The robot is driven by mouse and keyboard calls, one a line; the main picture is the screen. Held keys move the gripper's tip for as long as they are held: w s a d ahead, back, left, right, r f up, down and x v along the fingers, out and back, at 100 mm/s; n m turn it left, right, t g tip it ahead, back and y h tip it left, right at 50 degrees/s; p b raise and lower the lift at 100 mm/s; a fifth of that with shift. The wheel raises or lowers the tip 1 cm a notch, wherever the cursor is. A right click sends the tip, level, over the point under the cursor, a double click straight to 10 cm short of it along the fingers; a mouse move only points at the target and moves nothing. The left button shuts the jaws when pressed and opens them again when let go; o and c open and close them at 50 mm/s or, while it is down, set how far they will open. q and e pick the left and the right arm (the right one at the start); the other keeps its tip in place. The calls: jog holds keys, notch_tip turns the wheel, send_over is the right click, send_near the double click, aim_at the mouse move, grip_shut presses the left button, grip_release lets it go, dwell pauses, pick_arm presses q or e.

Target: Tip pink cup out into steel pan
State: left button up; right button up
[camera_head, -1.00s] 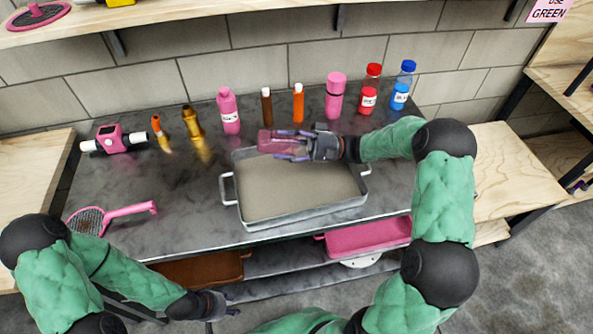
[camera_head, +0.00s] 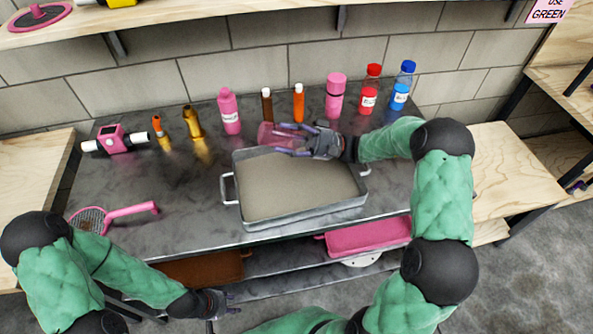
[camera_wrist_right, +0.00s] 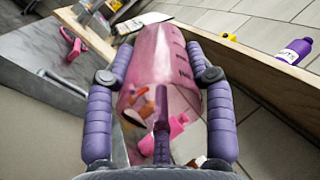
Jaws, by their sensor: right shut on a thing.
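The pink cup (camera_head: 268,137) is see-through with dark marks on its side. My right gripper (camera_head: 300,137) is shut around it and holds it over the back edge of the steel pan (camera_head: 306,216). The cup lies tilted in the head view, and the fingers hide part of it. In the right wrist view, the cup (camera_wrist_right: 160,50) sits between the two purple fingers of the right gripper (camera_wrist_right: 162,80). The pan is shallow, with side handles and a beige inside. My left gripper (camera_head: 228,302) is low at the table's front, apart from everything, and its fingers look spread and empty.
Several bottles stand along the back, including a pink bottle (camera_head: 230,112) and a blue-capped bottle (camera_head: 402,86). A pink strainer (camera_head: 130,211) lies left of the pan. A pink tray (camera_head: 368,237) sits below the tabletop.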

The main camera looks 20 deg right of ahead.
pick_arm(q)
jog(key=shift+w+r+p, duration=0.1)
jog(key=shift+r+p, duration=0.55)
jog(key=shift+r, duration=0.05)
pick_arm(e)
jog(key=shift+s+d+r+t+y, duration=0.1)
jog(key=shift+d+r+t+y, duration=0.1)
jog(key=shift+r+y, duration=0.55)
jog(key=shift+d+r+t+y, duration=0.15)
jog(key=shift+r+y, duration=0.1)
jog(key=shift+r, duration=0.9)
pick_arm(q)
jog(key=shift+w+a, duration=0.1)
pick_arm(e)
jog(key=shift+d+r+y, duration=0.15)
jog(key=shift+r+y, duration=0.25)
jog(key=shift+r, duration=0.1)
jog(key=shift+s+d+r, duration=0.1)
jog(key=shift+d, duration=0.05)
pick_arm(q)
jog(key=shift+d, duration=0.4)
pick_arm(e)
jog(key=shift+y, duration=0.3)
jog(key=shift+r, duration=0.1)
pick_arm(q)
jog(key=shift+d, duration=0.15)
